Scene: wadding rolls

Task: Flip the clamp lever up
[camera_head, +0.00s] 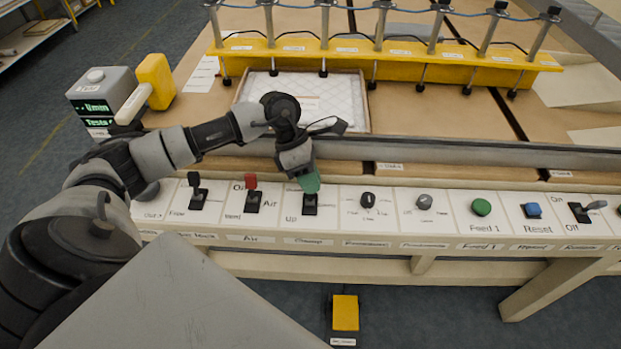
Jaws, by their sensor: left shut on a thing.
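The clamp lever (309,183) has a green tip and a black base on a white plate marked "Up", above the label "Clamp". Its tip points up. My left gripper (305,173) comes down on it from above and is shut on its green tip. The fingers partly hide the tip. My right gripper does not show.
A black lever (195,188) and a red lever (251,190) stand left of the clamp lever. Right of it are dark knobs (367,199), a green button (481,207) and a blue button (532,210). A metal rail (430,151) runs behind the panel.

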